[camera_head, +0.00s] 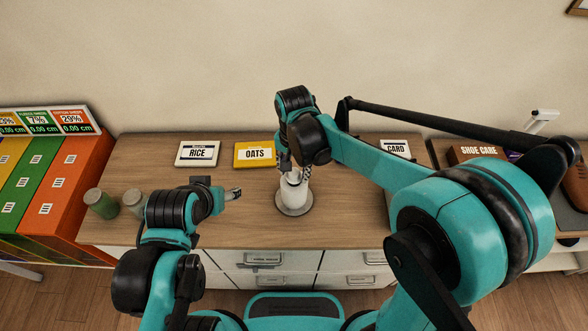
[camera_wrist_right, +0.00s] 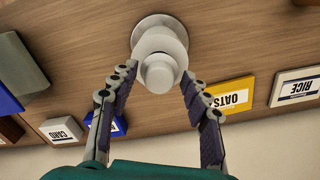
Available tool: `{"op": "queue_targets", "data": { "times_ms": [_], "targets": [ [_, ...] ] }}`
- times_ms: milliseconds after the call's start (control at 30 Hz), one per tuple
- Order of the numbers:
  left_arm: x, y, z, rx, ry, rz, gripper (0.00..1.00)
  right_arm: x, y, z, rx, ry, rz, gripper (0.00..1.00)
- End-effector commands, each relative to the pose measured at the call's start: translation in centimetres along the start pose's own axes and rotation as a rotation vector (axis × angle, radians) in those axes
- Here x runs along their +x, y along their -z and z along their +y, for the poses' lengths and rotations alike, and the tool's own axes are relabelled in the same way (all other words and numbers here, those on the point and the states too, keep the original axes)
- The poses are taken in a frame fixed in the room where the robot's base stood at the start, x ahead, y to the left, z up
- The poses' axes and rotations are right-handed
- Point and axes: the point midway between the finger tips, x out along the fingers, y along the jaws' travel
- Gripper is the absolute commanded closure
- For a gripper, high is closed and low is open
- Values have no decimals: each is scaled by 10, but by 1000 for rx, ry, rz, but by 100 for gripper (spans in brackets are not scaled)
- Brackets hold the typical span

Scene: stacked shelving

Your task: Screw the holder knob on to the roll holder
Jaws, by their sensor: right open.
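The roll holder (camera_head: 294,210) stands upright on the wooden counter, with a round grey base and a white body. In the right wrist view, the holder (camera_wrist_right: 150,22) is seen end-on, and a pale round knob (camera_wrist_right: 159,75) appears at its near end. Whether the knob is threaded on cannot be told. My right gripper (camera_head: 292,171) is above the holder's top. In the wrist view its fingers (camera_wrist_right: 158,82) are open, one on each side of the knob, with visible gaps. My left gripper (camera_head: 236,193) is left of the holder, apart from it; its jaw opening is unclear.
RICE (camera_head: 198,153), OATS (camera_head: 255,154) and CARD (camera_head: 395,148) boxes lie along the counter's back. Two jars (camera_head: 101,203) (camera_head: 133,202) stand at left. A SHOE CARE box (camera_head: 477,153) is at right. Counter around the holder's base is clear.

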Motion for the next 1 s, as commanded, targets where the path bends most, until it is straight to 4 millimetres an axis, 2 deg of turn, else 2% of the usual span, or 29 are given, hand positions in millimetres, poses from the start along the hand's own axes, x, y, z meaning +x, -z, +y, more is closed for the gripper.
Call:
{"op": "queue_targets", "data": {
  "times_ms": [400, 533, 767, 900, 1000],
  "targets": [
    [1, 0, 0, 0, 0, 0, 40, 0, -1, 0, -710, 0, 0, 52],
    [1, -1, 0, 0, 0, 0, 40, 0, -1, 0, -832, 0, 0, 52],
    [1, -1, 0, 0, 0, 0, 40, 0, -1, 0, -855, 0, 0, 52],
    [1, -1, 0, 0, 0, 0, 40, 0, -1, 0, -854, 0, 0, 87],
    [1, -1, 0, 0, 0, 0, 40, 0, -1, 0, -854, 0, 0, 90]
  ]
}}
